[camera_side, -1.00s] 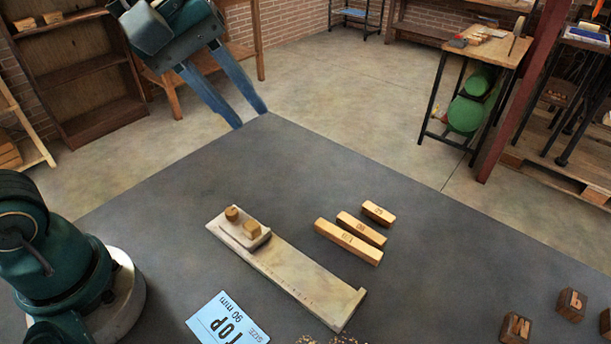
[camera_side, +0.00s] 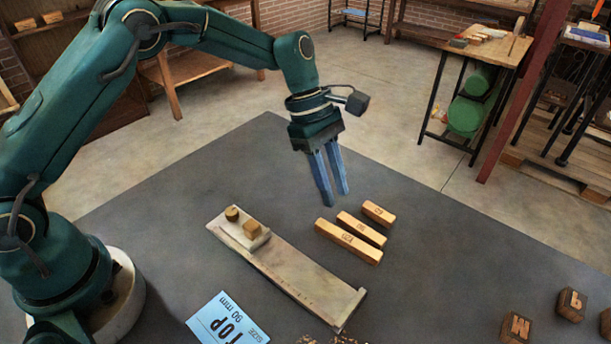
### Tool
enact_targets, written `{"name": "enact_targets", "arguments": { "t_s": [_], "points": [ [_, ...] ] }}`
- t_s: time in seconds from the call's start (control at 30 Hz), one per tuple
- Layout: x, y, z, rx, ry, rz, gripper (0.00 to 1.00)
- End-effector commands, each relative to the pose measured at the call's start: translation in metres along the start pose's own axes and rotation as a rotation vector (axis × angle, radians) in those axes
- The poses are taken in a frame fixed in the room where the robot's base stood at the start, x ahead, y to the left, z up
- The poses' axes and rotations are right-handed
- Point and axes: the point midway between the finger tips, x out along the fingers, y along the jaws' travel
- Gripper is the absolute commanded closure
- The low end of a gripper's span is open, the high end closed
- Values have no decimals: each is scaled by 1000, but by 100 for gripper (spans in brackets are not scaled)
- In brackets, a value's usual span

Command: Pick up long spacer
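Three wooden spacers of different lengths lie side by side near the middle of the grey table. The long spacer (camera_side: 348,242) is the nearest of them, with dark markings on its top. The middle-length spacer (camera_side: 361,230) and the short spacer (camera_side: 378,213) lie behind it. My gripper (camera_side: 336,198) points down above the table, just behind and to the left of the spacers. Its two blue fingers are apart with nothing between them. It appears clear of all three spacers.
A blue size card (camera_side: 228,320) lies at the front. Dark letter blocks (camera_side: 516,327) stand at the right. The table between the spacers and letter blocks is clear.

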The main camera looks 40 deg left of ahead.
Motion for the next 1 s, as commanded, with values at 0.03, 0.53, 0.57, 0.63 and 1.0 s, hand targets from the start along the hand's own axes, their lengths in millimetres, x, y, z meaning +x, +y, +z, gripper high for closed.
{"name": "enact_targets", "arguments": {
  "t_s": [0.03,0.53,0.57,0.63,1.0],
  "points": [
    [7,-1,0,1,0,-4,70],
    [43,0,0,2,1,2,70],
    [43,0,0,2,1,2,70],
    [43,0,0,2,1,2,70],
    [43,0,0,2,1,2,100]
  ]
}}
